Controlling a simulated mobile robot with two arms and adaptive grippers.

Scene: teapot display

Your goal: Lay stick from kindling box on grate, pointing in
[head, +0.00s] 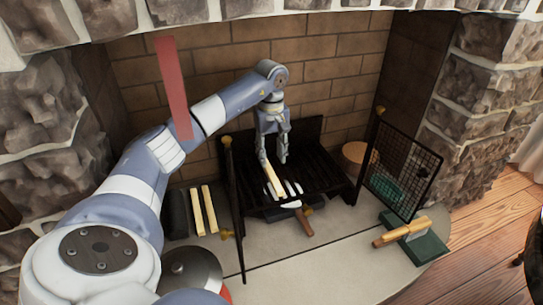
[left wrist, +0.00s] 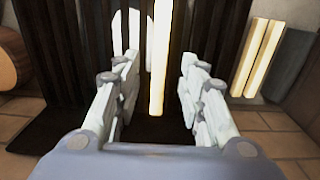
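My left gripper (head: 273,160) is inside the fireplace, over the dark slatted grate (head: 335,182). In the left wrist view its two fingers (left wrist: 160,75) stand wide apart, with a gap on both sides of a pale stick (left wrist: 158,70). That stick (head: 274,182) lies lengthwise on the grate just below the fingertips, its near end toward the front edge. My right gripper is not in view.
A mesh screen panel (head: 402,165) stands open at right; another dark panel (head: 233,210) stands edge-on at left. A wooden-handled tool (head: 304,222) lies at the grate's front. A green block with a wooden handle (head: 415,235) is at right. The front hearth (head: 330,265) is mostly clear.

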